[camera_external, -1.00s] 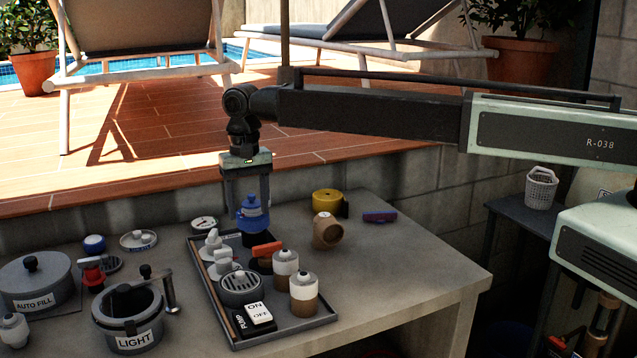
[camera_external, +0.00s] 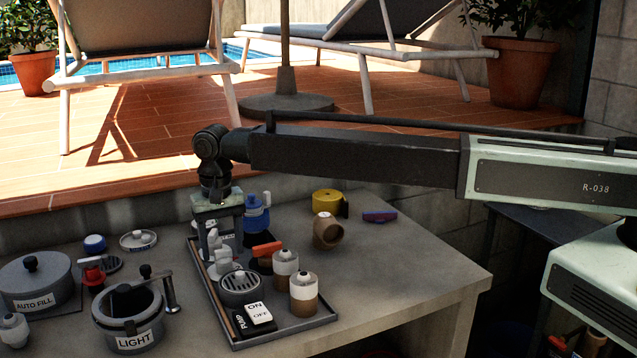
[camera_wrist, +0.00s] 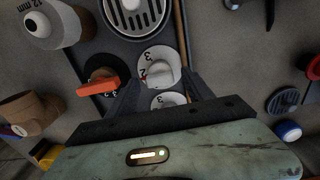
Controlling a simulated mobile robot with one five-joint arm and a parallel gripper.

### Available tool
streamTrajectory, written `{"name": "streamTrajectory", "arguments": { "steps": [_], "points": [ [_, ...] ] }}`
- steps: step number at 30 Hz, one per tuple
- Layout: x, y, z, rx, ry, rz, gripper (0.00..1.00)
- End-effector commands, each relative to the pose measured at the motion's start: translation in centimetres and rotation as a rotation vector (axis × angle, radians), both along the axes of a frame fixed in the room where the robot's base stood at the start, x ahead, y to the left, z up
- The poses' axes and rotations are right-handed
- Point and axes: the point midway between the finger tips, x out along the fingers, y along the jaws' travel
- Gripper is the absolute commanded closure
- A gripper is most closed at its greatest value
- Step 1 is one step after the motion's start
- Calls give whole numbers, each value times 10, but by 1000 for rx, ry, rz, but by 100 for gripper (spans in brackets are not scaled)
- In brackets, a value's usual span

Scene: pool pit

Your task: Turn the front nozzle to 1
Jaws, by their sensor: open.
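The front nozzle is a white knob on a round numbered dial in the wrist view (camera_wrist: 160,68); it also shows in the external view (camera_external: 223,262) behind the grille. A 2 and a 3 are readable on its dial, but its exact pointing is unclear. A second white nozzle (camera_wrist: 168,102) sits closer to my gripper's palm and is partly hidden by it. My gripper (camera_external: 221,246) is open above the nozzles, pointing down. In the wrist view its fingers (camera_wrist: 163,86) spread either side of the nozzles, with the front knob just beyond the tips. I see no grip on either.
The LIGHT pot (camera_external: 133,325) stands left.

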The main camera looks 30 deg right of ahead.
Motion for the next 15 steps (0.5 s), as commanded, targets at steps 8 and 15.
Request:
{"name": "streamTrajectory", "arguments": {
  "steps": [8, 15],
  "points": [
    [0, 0, 1, 0, 0, 0, 57],
    [0, 0, 1, 0, 0, 1, 100]
  ]
}}
